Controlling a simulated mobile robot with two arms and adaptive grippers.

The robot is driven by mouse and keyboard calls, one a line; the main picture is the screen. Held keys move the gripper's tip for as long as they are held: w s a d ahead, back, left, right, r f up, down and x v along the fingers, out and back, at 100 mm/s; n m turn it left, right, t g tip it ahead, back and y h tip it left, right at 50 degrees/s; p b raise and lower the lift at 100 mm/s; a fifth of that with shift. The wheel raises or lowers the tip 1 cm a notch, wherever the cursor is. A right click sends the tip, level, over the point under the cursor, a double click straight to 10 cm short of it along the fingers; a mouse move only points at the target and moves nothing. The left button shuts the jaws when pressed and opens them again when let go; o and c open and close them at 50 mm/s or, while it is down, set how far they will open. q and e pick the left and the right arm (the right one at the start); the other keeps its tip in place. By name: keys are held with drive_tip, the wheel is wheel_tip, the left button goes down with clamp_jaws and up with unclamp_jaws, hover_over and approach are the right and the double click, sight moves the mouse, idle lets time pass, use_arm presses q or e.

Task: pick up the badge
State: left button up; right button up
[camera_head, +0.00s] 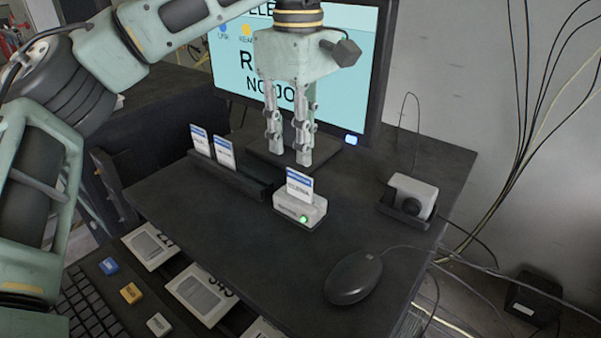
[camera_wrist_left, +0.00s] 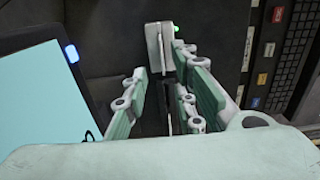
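A white badge with a blue top band (camera_head: 300,184) stands upright in a small white reader (camera_head: 299,208) with a green light. My left gripper (camera_head: 289,153) points down just above and behind this badge in the head view. Its two fingers are apart, with nothing seen between them. In the left wrist view, the reader (camera_wrist_left: 153,44) with the badge seen nearly edge-on lies just beyond the open fingertips (camera_wrist_left: 162,72). Two similar badges, one (camera_head: 199,140) and another (camera_head: 224,153), stand in a black rack (camera_head: 247,185). My right gripper is not in view.
A monitor (camera_head: 350,60) stands behind the gripper. A black mouse (camera_head: 353,277) lies at the front and a small white device (camera_head: 412,196) sits at the right. A keyboard (camera_head: 85,315) is at the lower left. The desk between reader and mouse is clear.

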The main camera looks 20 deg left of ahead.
sight(300, 175)
use_arm(q)
drive_tip(key=shift+s+d+f+p, duration=0.1)
drive_tip(key=shift+s+f+p, duration=0.15)
drive_tip(key=shift+f, duration=0.25)
drive_tip(key=shift+s+f+p, duration=0.1)
drive_tip(key=shift+s+f, duration=0.1)
drive_tip(key=shift+f, duration=0.3)
drive_tip(key=shift+s+f+p, duration=0.15)
drive_tip(key=shift+f+p, duration=0.2)
drive_tip(key=shift+f, duration=0.05)
drive_tip(key=f, duration=0.2)
drive_tip(key=f+p, duration=0.1)
drive_tip(key=shift+w+f, duration=0.4)
drive_tip(key=shift+f, duration=0.35)
drive_tip(key=shift+s+d+r, duration=0.1)
drive_tip(key=shift+c, duration=0.4)
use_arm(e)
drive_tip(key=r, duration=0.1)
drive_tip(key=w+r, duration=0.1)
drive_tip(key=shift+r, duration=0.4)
use_arm(q)
clamp_jaws()
